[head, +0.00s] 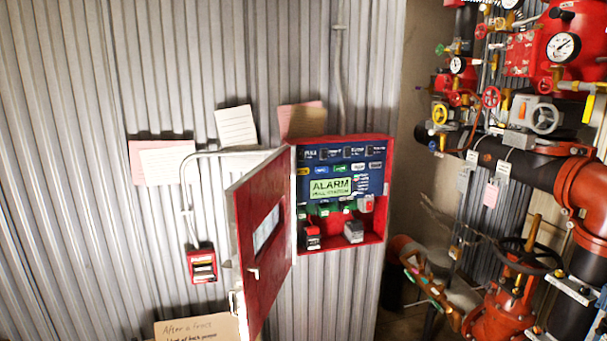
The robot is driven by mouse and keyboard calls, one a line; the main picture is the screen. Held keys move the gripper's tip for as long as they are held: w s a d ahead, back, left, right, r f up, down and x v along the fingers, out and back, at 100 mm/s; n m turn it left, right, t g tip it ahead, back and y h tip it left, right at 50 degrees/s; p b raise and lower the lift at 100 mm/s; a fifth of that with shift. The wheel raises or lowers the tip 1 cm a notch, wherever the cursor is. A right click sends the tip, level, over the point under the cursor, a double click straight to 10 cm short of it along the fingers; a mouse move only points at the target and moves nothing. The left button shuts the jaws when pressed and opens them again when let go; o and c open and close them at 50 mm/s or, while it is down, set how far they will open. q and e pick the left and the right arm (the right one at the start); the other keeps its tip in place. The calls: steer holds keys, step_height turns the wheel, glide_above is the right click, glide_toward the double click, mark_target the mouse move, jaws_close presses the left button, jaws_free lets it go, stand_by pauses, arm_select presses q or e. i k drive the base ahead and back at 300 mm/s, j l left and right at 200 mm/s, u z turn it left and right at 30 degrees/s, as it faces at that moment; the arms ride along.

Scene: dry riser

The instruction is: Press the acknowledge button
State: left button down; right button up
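A red alarm panel (385,146) is mounted on the corrugated wall right of centre in the head view. Its red door (260,198) is swung open to the left. Inside is a blue face with a lit green screen (330,188) reading "ALARM" and a second, smaller line. Rows of small dark, white, blue, yellow and green controls surround the screen. Their labels are too small to read, so I cannot tell which one is the acknowledge button. Two battery-like blocks (354,231) sit at the bottom of the box. Neither of my grippers is in view.
Red valves, gauges (563,46) and a thick black pipe (515,160) crowd the right side. A small red box (201,265) hangs left of the open door. Paper notes (236,126) and a cardboard sign (198,329) are also in view.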

mark_target(304, 171)
steer(key=i+l+u, duration=0.15)
steer(key=l+u, duration=0.2)
steer(key=l, duration=0.35)
steer(key=i+l+u, duration=0.1)
steer(key=l+u, duration=0.3)
steer(key=l, duration=0.3)
steer(key=l+u, duration=0.35)
steer(key=l, duration=0.35)
